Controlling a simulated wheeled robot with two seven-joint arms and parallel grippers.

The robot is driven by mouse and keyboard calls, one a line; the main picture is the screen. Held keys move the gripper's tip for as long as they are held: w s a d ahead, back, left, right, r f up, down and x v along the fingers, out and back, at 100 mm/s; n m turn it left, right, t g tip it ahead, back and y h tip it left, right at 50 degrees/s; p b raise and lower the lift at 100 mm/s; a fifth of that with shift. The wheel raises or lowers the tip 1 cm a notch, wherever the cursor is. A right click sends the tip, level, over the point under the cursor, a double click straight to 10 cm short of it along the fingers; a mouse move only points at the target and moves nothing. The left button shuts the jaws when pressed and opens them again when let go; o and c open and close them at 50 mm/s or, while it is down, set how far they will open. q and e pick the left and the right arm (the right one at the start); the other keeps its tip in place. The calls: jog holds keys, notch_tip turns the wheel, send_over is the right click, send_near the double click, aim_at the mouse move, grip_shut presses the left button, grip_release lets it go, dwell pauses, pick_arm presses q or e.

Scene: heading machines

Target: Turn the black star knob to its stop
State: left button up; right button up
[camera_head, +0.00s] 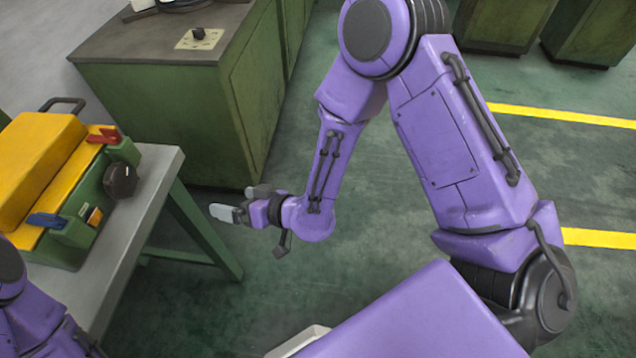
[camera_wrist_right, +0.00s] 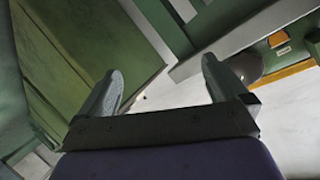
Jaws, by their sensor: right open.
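The black star knob (camera_head: 120,180) sits on the green side of a machine with a yellow cover (camera_head: 40,160), on the grey bench at the left. My right gripper (camera_head: 228,212) is open and empty, to the right of the bench and apart from the knob. In the right wrist view its two grey fingers (camera_wrist_right: 162,70) stand wide apart with nothing between them. A dark round part, which looks like the knob (camera_wrist_right: 246,66), shows partly hidden behind the right finger there. My left arm shows only at the bottom left corner, with its gripper out of sight.
The machine carries a red lever (camera_head: 103,136) and a blue lever (camera_head: 46,220). The grey bench top (camera_head: 150,180) has bare room in front of the knob. A green cabinet (camera_head: 190,120) stands behind, with another small black knob (camera_head: 198,34) on a beige plate.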

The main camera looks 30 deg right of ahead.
jog(key=s+d+f+m+g+h+p, duration=0.3)
jog(key=s+d+f+m+h, duration=0.2)
jog(key=s+d+f, duration=0.6)
jog(key=d+h, duration=0.1)
jog(key=d, duration=0.1)
jog(key=shift+d+g+h, duration=0.4)
